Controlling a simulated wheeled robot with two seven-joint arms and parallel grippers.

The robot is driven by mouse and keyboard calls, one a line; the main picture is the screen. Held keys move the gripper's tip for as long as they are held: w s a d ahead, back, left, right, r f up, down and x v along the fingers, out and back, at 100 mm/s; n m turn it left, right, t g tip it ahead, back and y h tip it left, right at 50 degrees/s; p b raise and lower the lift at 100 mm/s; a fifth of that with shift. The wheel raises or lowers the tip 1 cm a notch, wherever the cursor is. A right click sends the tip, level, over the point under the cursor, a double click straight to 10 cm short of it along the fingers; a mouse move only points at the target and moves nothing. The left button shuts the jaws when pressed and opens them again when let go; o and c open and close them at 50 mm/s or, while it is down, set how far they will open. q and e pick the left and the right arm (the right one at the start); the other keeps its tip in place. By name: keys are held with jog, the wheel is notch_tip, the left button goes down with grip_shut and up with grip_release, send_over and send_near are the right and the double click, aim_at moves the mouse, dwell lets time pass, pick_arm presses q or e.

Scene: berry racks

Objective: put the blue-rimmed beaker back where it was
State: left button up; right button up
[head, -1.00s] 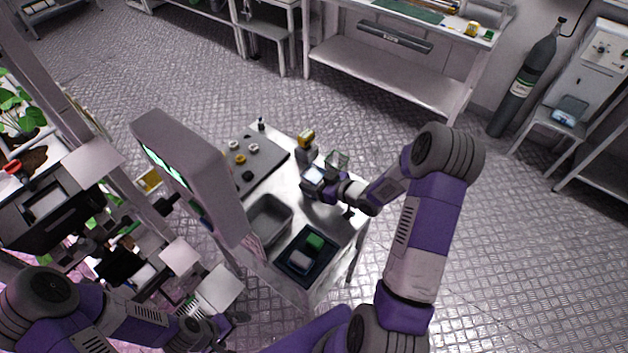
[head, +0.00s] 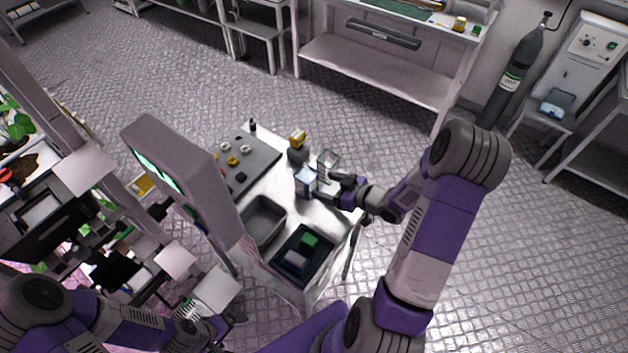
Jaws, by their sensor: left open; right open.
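A small clear beaker with a bluish rim (head: 306,184) stands upright on the metal table, near its middle. My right gripper (head: 326,187) is open just to the right of this beaker, with its fingers pointing toward it; whether they touch it is too small to tell. A second clear glass vessel (head: 329,160) stands just behind, partly hidden by my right gripper. My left gripper (head: 213,331) is open and low at the bottom left, away from the table, and looks empty.
On the table are a dark grey mat (head: 246,167) with several small parts, a yellow-topped device (head: 297,146), a grey bin (head: 264,221) and a dark tray (head: 301,255) with a green and a pale block. A tall grey monitor (head: 182,178) blocks the left side.

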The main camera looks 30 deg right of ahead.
jog(key=v, duration=0.3)
jog(key=shift+s+d+r, duration=0.1)
jog(key=shift+s, duration=0.2)
jog(key=shift+r, duration=0.1)
